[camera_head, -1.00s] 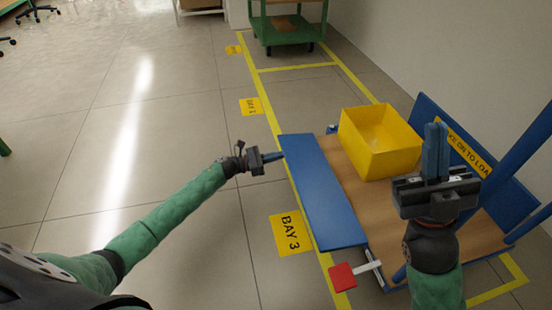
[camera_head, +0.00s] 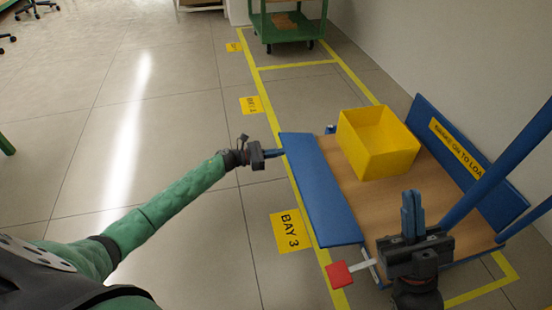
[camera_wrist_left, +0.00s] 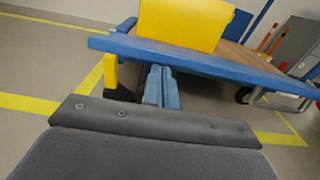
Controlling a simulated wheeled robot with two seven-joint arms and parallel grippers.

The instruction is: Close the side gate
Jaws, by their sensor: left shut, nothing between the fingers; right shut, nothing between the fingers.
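The side gate (camera_head: 325,190) is a long blue panel along the left side of the cart, leaning outward from the deck. It also shows in the left wrist view (camera_wrist_left: 215,64) as a slanting blue board. My left gripper (camera_head: 278,153) is shut and empty at the gate's outer edge near its far end. In the left wrist view its fingers (camera_wrist_left: 162,82) reach to the board's lower edge; I cannot tell if they touch. My right gripper (camera_head: 412,200) is shut and empty, pointing up in front of the cart's near right part.
A yellow bin (camera_head: 378,145) stands on the wooden deck (camera_head: 345,180). A red square piece (camera_head: 339,274) on a pale bar sticks out at the cart's near left corner. A blue panel with a yellow label (camera_head: 458,148) stands along the right. Floor to the left is clear.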

